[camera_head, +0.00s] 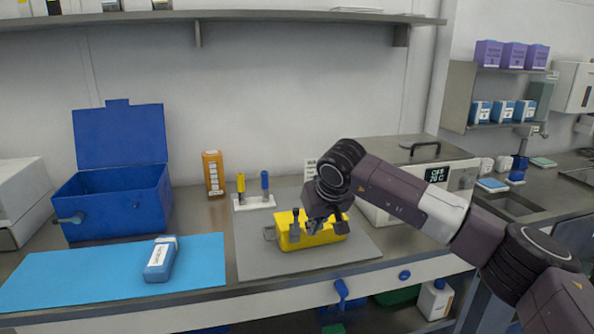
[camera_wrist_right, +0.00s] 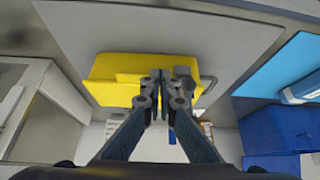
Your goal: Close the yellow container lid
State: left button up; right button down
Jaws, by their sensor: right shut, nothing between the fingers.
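The yellow container (camera_head: 291,241) sits on a grey mat on the bench, with a grey handle or latch at its left end. It also shows in the wrist view (camera_wrist_right: 108,72). My right gripper (camera_head: 300,222) is over the container's front and top, hiding part of it. In the wrist view my right gripper's fingers (camera_wrist_right: 165,84) are together and empty, overlapping the container's edge. I cannot tell whether they touch it. The lid's exact position is hard to make out behind my gripper. My left gripper is not in view.
The grey mat (camera_head: 258,264) has free room around the container. A white holder (camera_head: 254,203) with yellow and blue tools stands behind. The open blue box (camera_head: 112,200) is at left, the blue mat (camera_head: 80,275) in front. A metal oven-like unit (camera_head: 458,178) is behind my right arm.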

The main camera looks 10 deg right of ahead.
jog(key=shift+f, duration=0.3)
jog(key=shift+w, duration=0.1)
dwell(0.4)
